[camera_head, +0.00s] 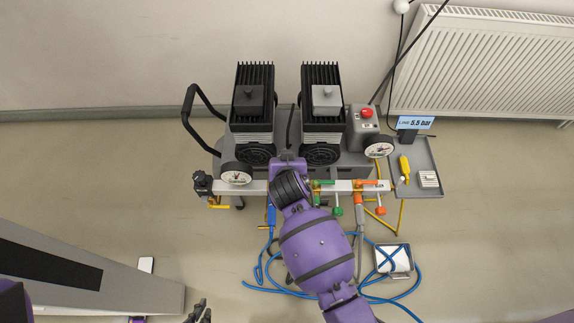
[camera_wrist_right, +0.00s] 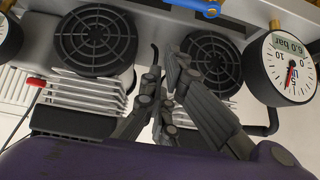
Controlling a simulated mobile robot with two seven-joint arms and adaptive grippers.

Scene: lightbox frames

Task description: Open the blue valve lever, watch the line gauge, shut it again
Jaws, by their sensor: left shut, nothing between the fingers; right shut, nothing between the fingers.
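The blue valve lever is hidden behind my right arm in the head view. A blue bar (camera_wrist_right: 205,7) with a brass fitting at the top edge of the right wrist view may be part of it. The line display (camera_head: 416,123) reads 5.5 bar. A round gauge (camera_head: 379,149) stands right of the compressor. My right gripper (camera_wrist_right: 168,75) is shut and empty in front of the fan grilles; the purple forearm hides it in the head view. My left gripper (camera_head: 201,311) is shut and empty at the bottom edge, well away from the valves.
Another gauge (camera_head: 236,173) is at the left. Green (camera_head: 327,183) and orange (camera_head: 370,186) levers lie right of my arm on the pipe.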

